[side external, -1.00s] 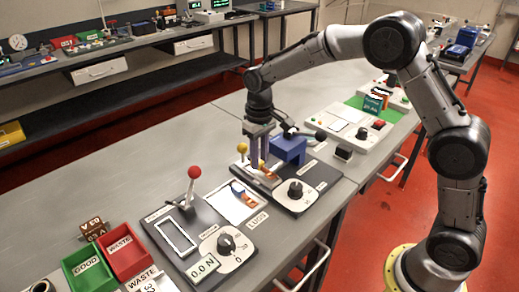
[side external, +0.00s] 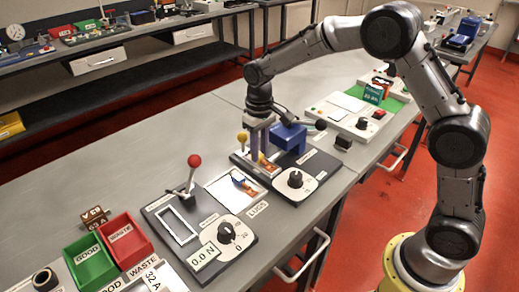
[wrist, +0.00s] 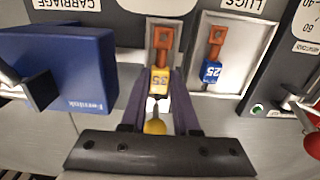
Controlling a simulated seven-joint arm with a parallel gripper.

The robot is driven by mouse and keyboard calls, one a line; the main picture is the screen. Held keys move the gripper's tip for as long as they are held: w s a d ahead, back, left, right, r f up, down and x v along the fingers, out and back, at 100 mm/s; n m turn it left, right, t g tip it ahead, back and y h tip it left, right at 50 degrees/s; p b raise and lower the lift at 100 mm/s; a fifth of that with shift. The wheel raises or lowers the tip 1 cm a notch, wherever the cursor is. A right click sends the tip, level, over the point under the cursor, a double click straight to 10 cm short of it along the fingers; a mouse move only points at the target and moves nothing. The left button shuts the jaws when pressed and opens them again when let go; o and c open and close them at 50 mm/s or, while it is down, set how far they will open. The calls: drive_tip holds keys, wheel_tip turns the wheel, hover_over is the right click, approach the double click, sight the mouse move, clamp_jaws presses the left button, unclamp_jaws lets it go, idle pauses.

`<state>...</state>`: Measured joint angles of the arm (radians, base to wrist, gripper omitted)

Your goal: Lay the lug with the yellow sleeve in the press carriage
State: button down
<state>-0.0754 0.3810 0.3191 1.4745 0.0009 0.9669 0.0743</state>
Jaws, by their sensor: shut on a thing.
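The lug with the yellow sleeve (wrist: 160,80), marked 35, is between the two purple fingers of my gripper (wrist: 160,112) in the wrist view. My gripper is shut on its sleeve. Its orange ring end points away from the gripper, over the pale slot of the press carriage (wrist: 146,58). Whether it touches the slot floor I cannot tell. In the side external view my gripper (side external: 260,150) is low over the press, left of the blue press block (side external: 288,137), and mostly hides the lug. The block also shows in the wrist view (wrist: 70,65).
A lug with a blue sleeve (wrist: 211,74) lies in the white LUGS tray (wrist: 233,77) beside the carriage. A yellow-knobbed lever (side external: 241,138) stands close to my gripper. A red-knobbed lever (side external: 194,161), a black dial (side external: 295,179) and red and green bins (side external: 124,241) stand nearby.

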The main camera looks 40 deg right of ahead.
drive_tip(key=shift+f, duration=0.15)
drive_tip(key=c, duration=0.6)
unclamp_jaws()
wheel_tip(320, 180, up, 14)
drive_tip(key=shift+f, duration=0.1)
